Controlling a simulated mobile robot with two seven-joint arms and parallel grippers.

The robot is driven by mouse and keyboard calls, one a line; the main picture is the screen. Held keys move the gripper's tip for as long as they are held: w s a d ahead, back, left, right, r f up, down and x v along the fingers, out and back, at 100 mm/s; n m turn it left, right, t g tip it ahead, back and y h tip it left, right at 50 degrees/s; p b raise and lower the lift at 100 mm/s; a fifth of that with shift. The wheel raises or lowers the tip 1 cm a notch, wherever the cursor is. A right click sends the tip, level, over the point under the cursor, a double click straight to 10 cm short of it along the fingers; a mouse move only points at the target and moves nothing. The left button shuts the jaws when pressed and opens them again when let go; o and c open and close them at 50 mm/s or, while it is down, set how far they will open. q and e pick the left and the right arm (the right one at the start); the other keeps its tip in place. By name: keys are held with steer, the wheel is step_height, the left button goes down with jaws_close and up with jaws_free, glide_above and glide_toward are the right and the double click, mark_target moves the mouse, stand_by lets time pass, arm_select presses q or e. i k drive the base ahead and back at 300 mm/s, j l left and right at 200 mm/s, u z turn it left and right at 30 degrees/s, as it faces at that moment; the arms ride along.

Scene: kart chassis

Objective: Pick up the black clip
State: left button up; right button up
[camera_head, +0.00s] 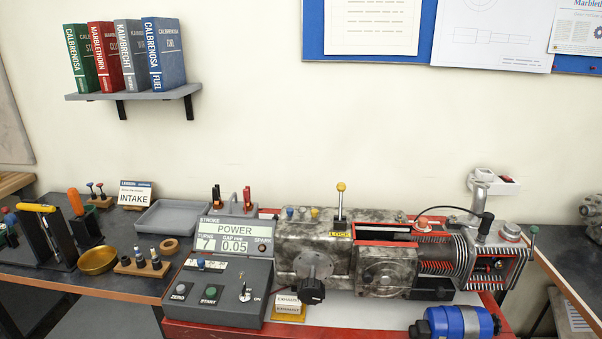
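A small dark upright clip-like piece (217,198), which looks like the black clip, stands behind the control box with the POWER display. It is small in the picture and its lower end is partly hidden by the box. A similar red clip (247,198) stands to its right, near a grey handle-like part. Neither of my grippers is in view, so nothing shows held.
The grey control box (217,299) stands in front of the clips. A grey tray (172,218) lies to their left. The mottled engine (315,246) with its yellow-knobbed lever (341,188) stands to the right. A brass bowl (97,261) and tool stands crowd the left bench.

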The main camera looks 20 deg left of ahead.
mark_target(216, 198)
steer(key=u, duration=1.3)
steer(key=i+j, duration=0.1)
steer(key=j, duration=0.55)
steer(key=i+j, duration=0.15)
steer(key=j, duration=0.15)
steer(key=i+j+z, duration=0.2)
steer(key=j, duration=0.15)
steer(key=j+z, duration=0.2)
steer(key=j, duration=0.2)
steer(key=k, duration=0.05)
